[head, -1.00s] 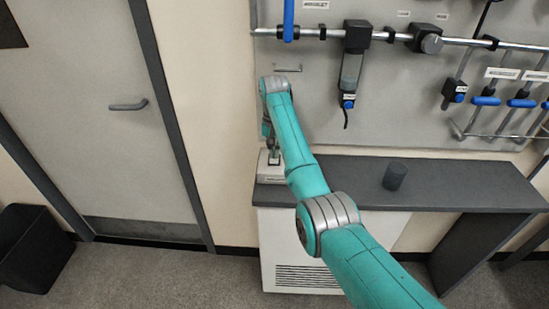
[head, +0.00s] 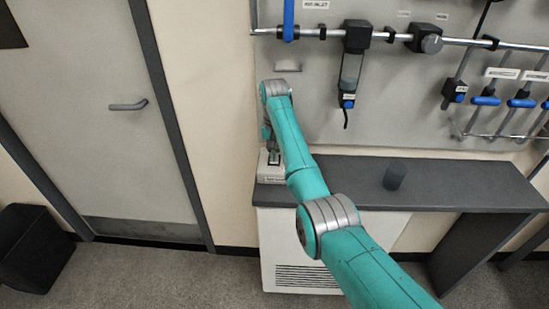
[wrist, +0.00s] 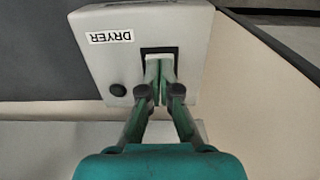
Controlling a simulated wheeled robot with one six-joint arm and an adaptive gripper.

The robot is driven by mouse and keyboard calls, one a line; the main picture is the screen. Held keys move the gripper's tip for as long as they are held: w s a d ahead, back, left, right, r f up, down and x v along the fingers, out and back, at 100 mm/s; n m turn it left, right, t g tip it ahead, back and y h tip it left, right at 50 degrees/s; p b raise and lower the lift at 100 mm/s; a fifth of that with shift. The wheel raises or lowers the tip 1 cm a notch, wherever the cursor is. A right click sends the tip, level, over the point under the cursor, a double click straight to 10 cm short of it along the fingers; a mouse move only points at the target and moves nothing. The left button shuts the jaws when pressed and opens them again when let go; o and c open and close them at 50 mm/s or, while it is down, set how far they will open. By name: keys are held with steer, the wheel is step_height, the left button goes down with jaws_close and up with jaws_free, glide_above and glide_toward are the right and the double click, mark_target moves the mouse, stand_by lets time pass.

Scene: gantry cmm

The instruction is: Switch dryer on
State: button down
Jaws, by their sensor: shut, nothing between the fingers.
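The dryer switch box (wrist: 100,65) is a light box with a "DRYER" label, upside down in the wrist view, and a small dark round button or lamp. Its dark-framed switch opening (wrist: 160,51) is partly hidden behind my fingertips. My gripper (wrist: 158,90) is shut and empty, with its tips at the switch; I cannot tell whether they touch it. In the head view the box (head: 266,179) sits at the left end of the dark shelf, partly behind my arm, with my gripper (head: 273,154) above it. The switch position is hidden.
The dark shelf (head: 450,190) runs right, with a dark cup-like cylinder (head: 394,176) on it. A wall panel (head: 310,100) behind carries pipes, a filter (head: 350,75) and blue-handled valves (head: 487,101). A white cabinet (head: 300,245) stands below. A door (head: 100,110) is at left.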

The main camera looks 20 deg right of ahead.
steer(key=shift+f, duration=0.25)
steer(key=shift+r, duration=3.5)
steer(key=shift+s, duration=0.1)
